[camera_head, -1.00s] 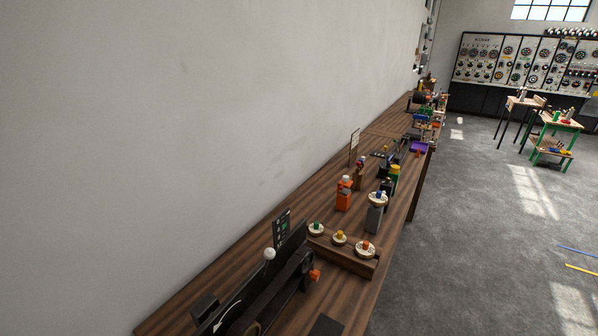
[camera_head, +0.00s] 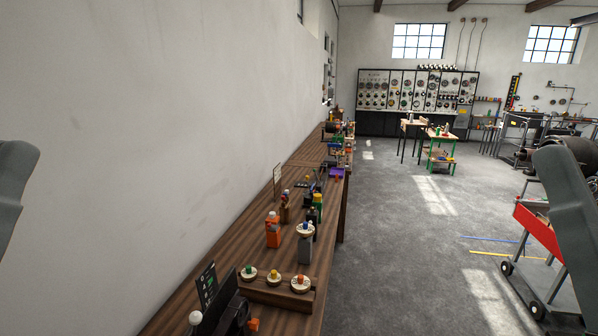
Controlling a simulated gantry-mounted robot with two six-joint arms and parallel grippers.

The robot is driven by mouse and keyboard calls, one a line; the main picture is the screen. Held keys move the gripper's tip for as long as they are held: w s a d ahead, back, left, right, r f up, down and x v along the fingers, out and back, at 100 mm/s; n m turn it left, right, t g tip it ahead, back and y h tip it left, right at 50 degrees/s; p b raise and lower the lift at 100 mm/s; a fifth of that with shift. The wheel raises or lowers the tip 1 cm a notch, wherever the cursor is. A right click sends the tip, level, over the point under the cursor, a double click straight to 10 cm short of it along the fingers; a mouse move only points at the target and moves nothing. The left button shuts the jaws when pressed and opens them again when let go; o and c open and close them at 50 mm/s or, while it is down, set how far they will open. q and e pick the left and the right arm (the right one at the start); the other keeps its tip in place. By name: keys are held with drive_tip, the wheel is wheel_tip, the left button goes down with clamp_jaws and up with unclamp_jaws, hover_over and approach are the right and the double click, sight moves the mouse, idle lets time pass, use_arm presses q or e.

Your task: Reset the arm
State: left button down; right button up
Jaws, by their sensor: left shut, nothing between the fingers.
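A grey rounded part of my left arm (camera_head: 14,195) shows at the left edge, in front of the white wall. The fingers at its end are hard to make out; the left gripper is shut and holds nothing. A larger grey link of my right arm (camera_head: 572,235) stands at the right edge. The fingers of my right gripper are out of the picture. Both arm parts are raised and apart from the long wooden bench (camera_head: 322,240).
The bench carries a wooden block with round knobs (camera_head: 275,292), an orange device (camera_head: 273,232) and a black machine with a white ball knob (camera_head: 206,290). A red cart (camera_head: 537,228) stands at right. The grey floor between is open.

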wheel_tip(320, 180, up, 16)
drive_tip(key=p, duration=1.3)
